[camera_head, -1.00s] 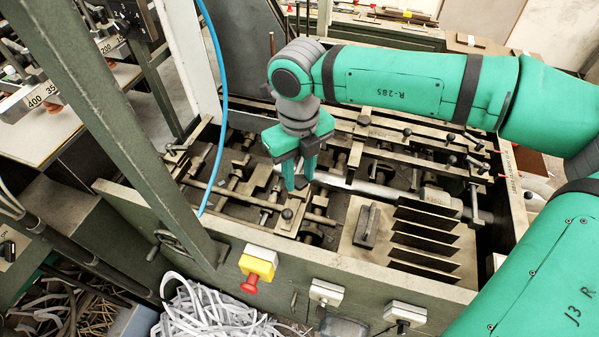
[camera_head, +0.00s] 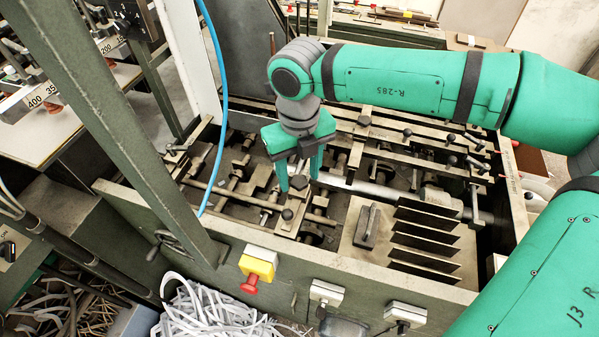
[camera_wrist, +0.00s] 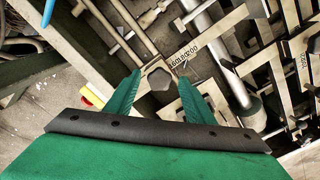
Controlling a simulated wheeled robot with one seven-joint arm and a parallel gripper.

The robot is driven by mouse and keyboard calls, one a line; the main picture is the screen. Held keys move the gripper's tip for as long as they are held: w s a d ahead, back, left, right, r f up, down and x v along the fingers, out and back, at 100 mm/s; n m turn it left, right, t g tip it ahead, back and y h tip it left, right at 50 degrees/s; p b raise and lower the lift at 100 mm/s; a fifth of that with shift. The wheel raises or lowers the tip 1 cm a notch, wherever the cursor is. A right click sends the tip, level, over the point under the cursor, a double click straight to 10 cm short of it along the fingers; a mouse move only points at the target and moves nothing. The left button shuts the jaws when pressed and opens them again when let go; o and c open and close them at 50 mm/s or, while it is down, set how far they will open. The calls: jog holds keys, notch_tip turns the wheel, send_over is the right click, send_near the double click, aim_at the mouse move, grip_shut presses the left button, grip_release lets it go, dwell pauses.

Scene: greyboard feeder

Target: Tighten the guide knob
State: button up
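The guide knob, a dark lobed knob (camera_wrist: 159,79), shows in the wrist view between my two fingertips, with a numbered scale just beyond it. It appears apart from both fingers. In the head view a small dark round knob (camera_head: 287,214), likely the same one, sits on the feeder's rail just below my gripper. My gripper (camera_head: 298,181) points down over the feeder bed with its two green fingers spread and nothing between them. The height gap between fingertips and knob is hard to judge.
The feeder's bars, rods and clamps crowd the bed around my gripper. A slotted plate (camera_head: 370,262) lies to the right. A blue hose (camera_head: 222,120) and a green post (camera_head: 125,130) stand at left. A yellow box with a red button (camera_head: 257,265) is on the front panel.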

aim_at(299, 180)
notch_tip(299, 180, up, 11)
dwell(0.7)
jog(key=shift+f, duration=0.1)
dwell(0.4)
